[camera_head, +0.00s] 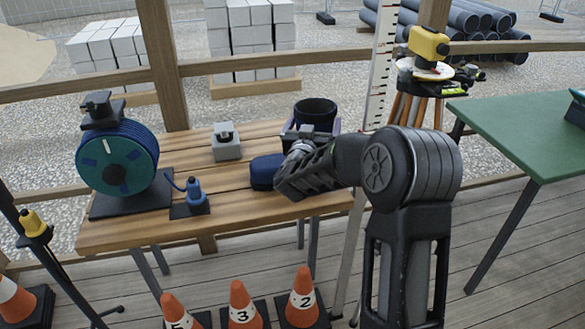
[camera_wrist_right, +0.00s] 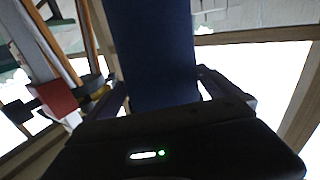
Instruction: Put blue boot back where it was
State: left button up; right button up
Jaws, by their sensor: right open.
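The dark blue boot stands on the wooden table; its toe (camera_head: 265,172) points left, and its open dark top (camera_head: 315,110) shows behind my arm. My right gripper (camera_head: 308,143) is at the boot's shaft, partly hidden by its own wrist. In the right wrist view the blue boot (camera_wrist_right: 152,45) rises between the two fingers of my right gripper (camera_wrist_right: 160,92), which are open on either side of it. Whether the fingers touch it I cannot tell. The middle of the boot is hidden in the head view. My left gripper is not in view.
The wooden table (camera_head: 232,192) also bears a blue cable reel (camera_head: 117,160), a grey block (camera_head: 226,148) and a small blue tool (camera_head: 194,192) on a black base. Numbered orange cones (camera_head: 242,305) stand in front. A green table (camera_head: 530,130) is at the right.

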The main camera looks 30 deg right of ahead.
jog(key=c, duration=1.8)
jog(key=shift+r, duration=0.15)
jog(key=shift+c, duration=0.2)
notch_tip(320, 180, up, 10)
jog(key=shift+p, duration=0.4)
